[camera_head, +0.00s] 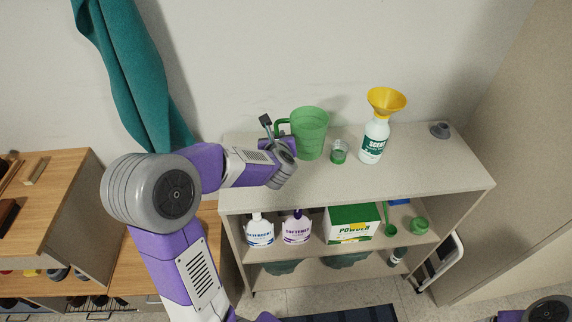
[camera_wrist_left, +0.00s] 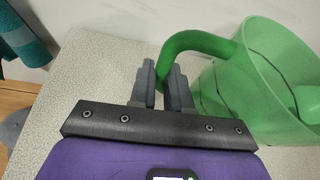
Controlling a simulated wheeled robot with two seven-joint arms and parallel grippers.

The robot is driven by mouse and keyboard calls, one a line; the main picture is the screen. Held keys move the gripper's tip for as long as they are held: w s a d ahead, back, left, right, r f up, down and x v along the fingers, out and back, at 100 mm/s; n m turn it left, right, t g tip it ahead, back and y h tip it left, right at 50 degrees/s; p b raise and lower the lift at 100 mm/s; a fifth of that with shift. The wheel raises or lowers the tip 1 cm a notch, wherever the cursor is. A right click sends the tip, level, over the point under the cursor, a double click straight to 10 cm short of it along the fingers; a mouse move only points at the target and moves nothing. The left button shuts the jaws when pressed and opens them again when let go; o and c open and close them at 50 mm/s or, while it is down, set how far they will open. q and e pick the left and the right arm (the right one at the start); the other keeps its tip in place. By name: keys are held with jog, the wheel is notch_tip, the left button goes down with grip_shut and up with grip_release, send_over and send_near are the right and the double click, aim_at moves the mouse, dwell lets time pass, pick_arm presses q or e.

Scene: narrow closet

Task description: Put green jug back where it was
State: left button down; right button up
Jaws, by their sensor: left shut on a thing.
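The green jug (camera_head: 311,133) is upright at the back of the shelf unit's top, left of a small green-and-clear jar (camera_head: 339,152). I cannot tell whether its base touches the top. In the left wrist view the jug (camera_wrist_left: 262,85) is translucent, with its handle on the left. My left gripper (camera_head: 278,134) comes from the left. Its fingers, seen in the left wrist view (camera_wrist_left: 165,85), are shut on the jug's handle (camera_wrist_left: 196,42). My right gripper is not in view.
A small grey object (camera_head: 439,130) is at the far right of the top (camera_head: 440,165). Bottles and a powder box (camera_head: 352,222) fill the shelf below. A teal cloth (camera_head: 135,75) hangs left.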

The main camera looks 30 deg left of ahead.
pick_arm(q)
jog(key=s+a+r+n+g+y, duration=0.1)
jog(key=s+a+n+g+y, duration=0.15)
jog(key=a, duration=0.25)
jog(key=shift+m+t+h, duration=0.25)
jog(key=shift+m+t, duration=0.1)
jog(key=shift+t, duration=0.1)
jog(key=f, duration=0.1)
jog(key=f+b, duration=0.1)
jog(key=f, duration=0.1)
jog(key=f+b, duration=0.1)
jog(key=f, duration=0.1)
jog(key=shift+s+a+f, duration=0.15)
jog(key=shift+a+f, duration=0.1)
jog(key=shift+a, duration=0.1)
notch_tip(320, 180, down, 4)
jog(key=shift+f+b, duration=0.1)
jog(key=shift+b, duration=0.7)
jog(key=shift+f+b, duration=0.1)
jog(key=shift+b, duration=0.2)
jog(key=c, duration=1.1)
grip_release()
